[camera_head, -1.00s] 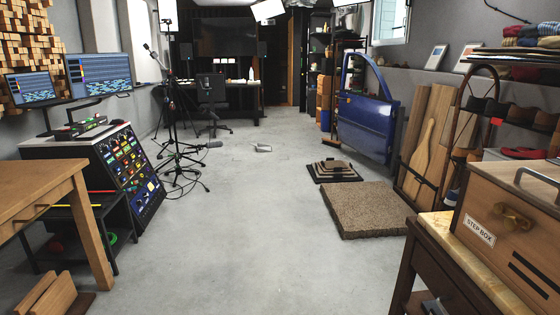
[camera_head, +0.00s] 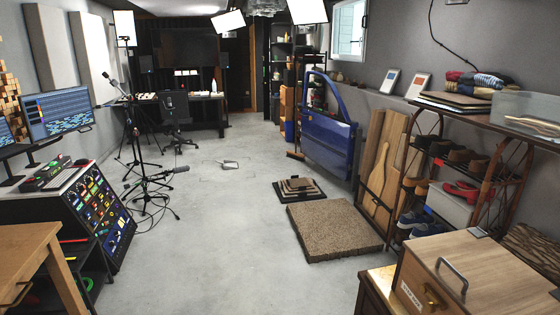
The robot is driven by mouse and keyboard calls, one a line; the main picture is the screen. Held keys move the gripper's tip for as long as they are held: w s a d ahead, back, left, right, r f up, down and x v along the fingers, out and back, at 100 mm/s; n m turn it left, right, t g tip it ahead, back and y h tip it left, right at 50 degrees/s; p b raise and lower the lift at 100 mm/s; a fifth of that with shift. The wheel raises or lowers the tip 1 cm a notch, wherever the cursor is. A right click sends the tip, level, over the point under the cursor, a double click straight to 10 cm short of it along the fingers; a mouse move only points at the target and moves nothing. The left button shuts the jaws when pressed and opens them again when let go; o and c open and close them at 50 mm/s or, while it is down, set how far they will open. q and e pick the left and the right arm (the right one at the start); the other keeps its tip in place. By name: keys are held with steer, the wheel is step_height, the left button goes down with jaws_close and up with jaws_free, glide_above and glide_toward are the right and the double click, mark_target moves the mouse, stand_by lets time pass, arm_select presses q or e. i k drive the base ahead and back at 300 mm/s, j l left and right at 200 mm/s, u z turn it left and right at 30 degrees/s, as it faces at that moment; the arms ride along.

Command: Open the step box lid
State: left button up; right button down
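The step box (camera_head: 412,293) is a light wooden box at the lower right of the head view, standing on a wooden cabinet (camera_head: 376,290). A white label and a brass latch (camera_head: 432,296) are on its front face. Its lid (camera_head: 492,268) is closed and carries a curved metal handle (camera_head: 453,274) near the front edge. The box's right and lower parts run out of the frame. Neither of my grippers shows in the view.
A shoe rack (camera_head: 470,170) stands against the right wall behind the box. A blue car door (camera_head: 330,140), a brown coarse mat (camera_head: 333,229) and stacked dark plates (camera_head: 296,188) are further off. A wooden table (camera_head: 30,260) is at left.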

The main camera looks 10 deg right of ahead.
mark_target(482, 278)
steer(key=z, duration=1.55)
